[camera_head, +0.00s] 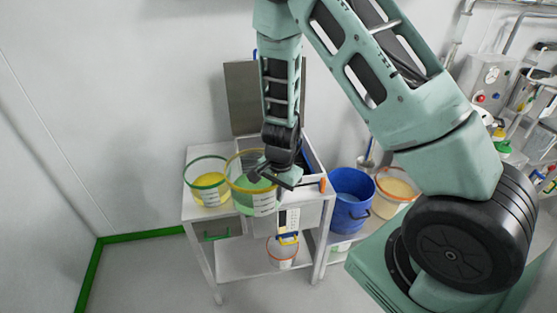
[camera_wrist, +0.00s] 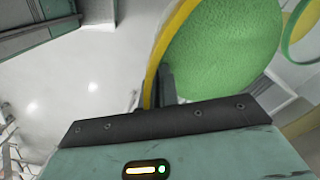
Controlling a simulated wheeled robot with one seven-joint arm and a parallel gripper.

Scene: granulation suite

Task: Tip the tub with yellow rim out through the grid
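The tub with the yellow rim (camera_head: 239,196) is clear-walled, carries a white label and holds green material. It looks roughly upright in the head view, at the front of the white table, and seems raised above the top. My gripper (camera_head: 270,177) is at its right side. In the wrist view the yellow rim (camera_wrist: 158,48) runs between the fingers (camera_wrist: 163,88), which appear closed on it; the green contents fill the upper right. A box with a raised grey lid (camera_head: 241,98) stands behind my arm; its opening is mostly hidden, and I cannot make out the grid.
A green-rimmed tub (camera_head: 207,192) with yellow material stands just left on the table. A blue bucket (camera_head: 349,198) and an orange-rimmed tub (camera_head: 392,196) stand to the right. A small red-rimmed bucket (camera_head: 283,254) is on the lower shelf. A control panel (camera_head: 289,220) faces front.

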